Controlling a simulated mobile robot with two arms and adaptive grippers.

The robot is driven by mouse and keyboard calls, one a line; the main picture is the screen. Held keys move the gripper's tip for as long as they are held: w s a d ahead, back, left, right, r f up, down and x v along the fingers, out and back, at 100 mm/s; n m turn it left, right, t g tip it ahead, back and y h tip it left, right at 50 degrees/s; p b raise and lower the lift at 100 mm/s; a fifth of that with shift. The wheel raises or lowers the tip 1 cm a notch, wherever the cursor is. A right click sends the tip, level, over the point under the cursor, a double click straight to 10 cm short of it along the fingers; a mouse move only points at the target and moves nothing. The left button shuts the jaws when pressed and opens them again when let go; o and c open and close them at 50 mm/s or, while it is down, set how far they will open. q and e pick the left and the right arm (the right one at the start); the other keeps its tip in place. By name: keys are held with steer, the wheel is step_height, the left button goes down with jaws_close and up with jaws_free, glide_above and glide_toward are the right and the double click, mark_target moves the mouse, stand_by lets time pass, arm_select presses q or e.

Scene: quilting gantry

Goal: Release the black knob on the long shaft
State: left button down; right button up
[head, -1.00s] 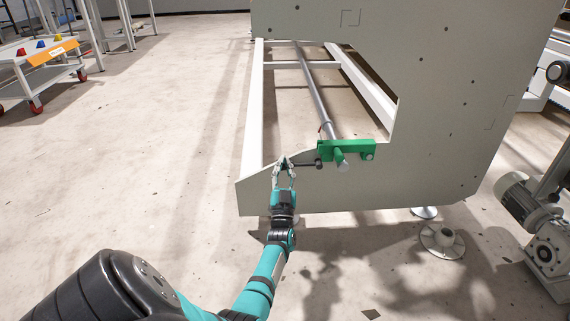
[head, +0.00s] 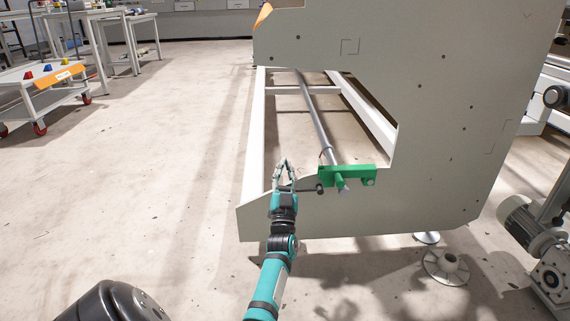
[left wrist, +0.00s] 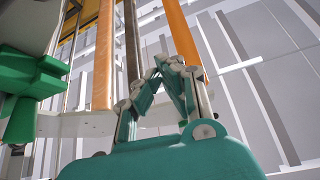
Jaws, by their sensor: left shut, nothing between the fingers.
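The long grey shaft (head: 315,115) runs back through the white frame from a green bracket (head: 347,175) on the grey end plate. The small black knob (head: 320,188) sits at the bracket's lower left, with a thin dark rod reaching left from it toward my gripper. My left gripper (head: 285,163) is shut and empty. Its fingertips point up, left of the bracket and above the knob, apart from the bracket. In the left wrist view the closed fingers (left wrist: 168,66) show, with the green bracket (left wrist: 32,88) at the left edge. My right gripper is out of view.
The large grey end plate (head: 430,120) stands to the right on round feet (head: 446,268). A motor (head: 522,216) is at far right. A cart (head: 45,85) with coloured pieces stands back left. The floor left of the frame is clear.

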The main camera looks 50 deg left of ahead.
arm_select(q)
steer(key=shift+r, duration=1.1)
